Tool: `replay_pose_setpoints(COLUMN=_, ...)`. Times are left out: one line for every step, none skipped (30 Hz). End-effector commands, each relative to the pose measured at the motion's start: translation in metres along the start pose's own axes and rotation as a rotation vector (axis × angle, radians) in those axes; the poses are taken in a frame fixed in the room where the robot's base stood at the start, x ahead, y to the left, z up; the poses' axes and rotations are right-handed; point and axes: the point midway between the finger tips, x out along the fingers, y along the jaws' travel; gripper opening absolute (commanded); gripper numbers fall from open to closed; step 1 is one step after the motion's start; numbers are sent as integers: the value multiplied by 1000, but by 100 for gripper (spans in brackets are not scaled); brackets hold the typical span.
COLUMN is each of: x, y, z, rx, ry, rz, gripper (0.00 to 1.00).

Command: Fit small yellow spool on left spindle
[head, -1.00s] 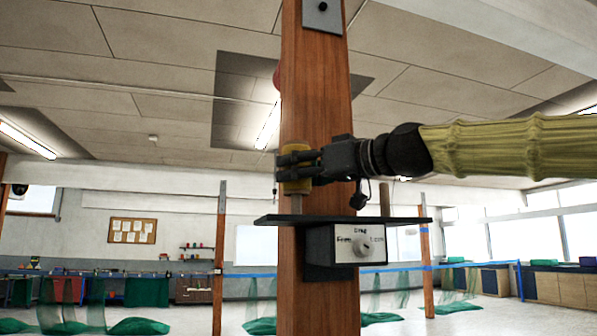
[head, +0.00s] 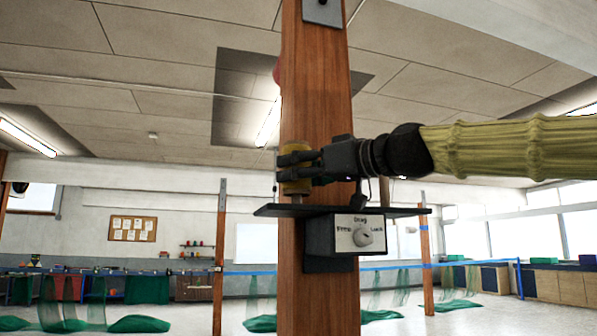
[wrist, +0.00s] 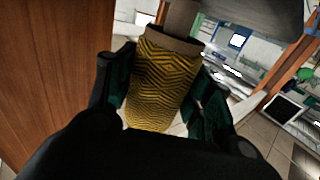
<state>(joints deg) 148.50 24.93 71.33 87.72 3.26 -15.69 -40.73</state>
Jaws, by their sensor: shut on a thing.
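My gripper (head: 300,167) is shut on the small yellow spool (head: 296,187) at the left side of the wooden post. The spool is upright just above the left end of a dark shelf (head: 408,211). In the wrist view the spool (wrist: 160,80) has a yellow zigzag winding and a grey-brown end, with a finger on each side. A grey-brown shaft (wrist: 182,17), which looks like the left spindle, runs from that end to the shelf. I cannot tell how far the spool is around it. A second upright (head: 384,192) stands at the shelf's right.
The wooden post (head: 317,110) stands close beside my gripper. A box with a drag knob (head: 362,237) hangs under the shelf. Green nets (head: 140,324) and blue tape lie well behind. The space left of the spool is free.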

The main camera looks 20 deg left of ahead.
Motion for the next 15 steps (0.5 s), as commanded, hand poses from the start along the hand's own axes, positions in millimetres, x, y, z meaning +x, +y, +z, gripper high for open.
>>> replay_pose_setpoints(x=0, y=0, z=2, rx=0, ry=1, rz=0, gripper=25)
replay_pose_setpoints(x=0, y=0, z=2, rx=0, ry=1, rz=0, gripper=25)
replay_pose_setpoints(x=0, y=0, z=3, rx=0, ry=1, rz=0, gripper=25)
replay_pose_setpoints(x=0, y=0, z=3, rx=0, ry=1, rz=0, gripper=25)
replay_pose_setpoints(x=0, y=0, z=4, rx=0, ry=1, rz=0, gripper=25)
replay_pose_setpoints(x=0, y=0, z=5, rx=0, ry=1, rz=0, gripper=25)
replay_pose_setpoints(x=0, y=0, z=5, rx=0, ry=1, rz=0, gripper=25)
replay_pose_setpoints(x=0, y=0, z=6, rx=0, ry=1, rz=0, gripper=25)
replay_pose_setpoints(x=0, y=0, z=6, rx=0, ry=1, rz=0, gripper=25)
replay_pose_setpoints(x=0, y=0, z=7, rx=0, ry=1, rz=0, gripper=25)
replay_pose_setpoints(x=0, y=0, z=8, rx=0, ry=1, rz=0, gripper=25)
replay_pose_setpoints(x=0, y=0, z=8, rx=0, ry=1, rz=0, gripper=25)
replay_pose_setpoints(x=0, y=0, z=9, rx=0, ry=1, rz=0, gripper=25)
replay_pose_setpoints(x=0, y=0, z=10, rx=0, ry=1, rz=0, gripper=25)
replay_pose_setpoints(x=0, y=0, z=10, rx=0, ry=1, rz=0, gripper=25)
